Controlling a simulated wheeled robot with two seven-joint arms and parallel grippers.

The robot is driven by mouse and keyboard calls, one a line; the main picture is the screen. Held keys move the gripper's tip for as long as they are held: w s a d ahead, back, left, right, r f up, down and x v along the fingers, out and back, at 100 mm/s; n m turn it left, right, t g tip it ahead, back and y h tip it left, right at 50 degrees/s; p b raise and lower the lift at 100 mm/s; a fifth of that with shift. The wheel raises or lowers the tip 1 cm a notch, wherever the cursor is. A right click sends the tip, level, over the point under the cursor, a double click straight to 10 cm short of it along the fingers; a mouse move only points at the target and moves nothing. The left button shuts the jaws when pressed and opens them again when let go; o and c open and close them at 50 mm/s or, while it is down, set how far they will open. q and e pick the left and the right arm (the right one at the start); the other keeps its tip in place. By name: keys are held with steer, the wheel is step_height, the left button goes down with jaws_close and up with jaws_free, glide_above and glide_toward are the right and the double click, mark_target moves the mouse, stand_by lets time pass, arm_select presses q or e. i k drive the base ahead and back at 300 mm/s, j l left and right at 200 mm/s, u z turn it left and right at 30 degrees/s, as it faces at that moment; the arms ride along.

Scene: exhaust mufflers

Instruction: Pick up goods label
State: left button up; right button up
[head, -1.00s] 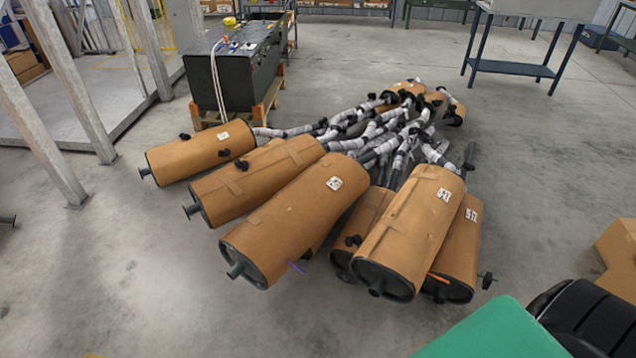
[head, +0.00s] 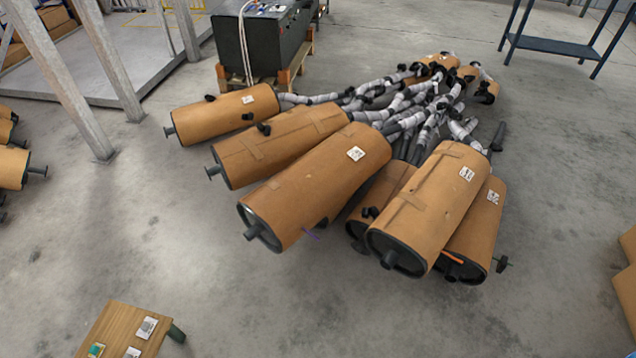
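White printed labels are stuck on the brown-wrapped mufflers: one on the large middle muffler (head: 310,190), a label (head: 356,153) near its far end. Another label (head: 466,173) is on the muffler to its right, and a label (head: 493,197) is on the rightmost one. A small label (head: 248,99) is on the leftmost muffler of the pile. At the bottom left, a wooden surface (head: 112,328) carries a white label (head: 147,327), a second white piece (head: 132,353) and a green-yellow item (head: 96,350), cut by the frame edge. Neither gripper is in view.
Grey-wrapped pipes (head: 400,105) run back from the mufflers. A dark box on a pallet (head: 262,45) and metal posts (head: 60,75) stand behind. More mufflers (head: 12,165) lie at the left edge, and cardboard (head: 625,285) at the right. Front floor is mostly clear.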

mark_target(146, 329)
steer(key=u, duration=1.8)
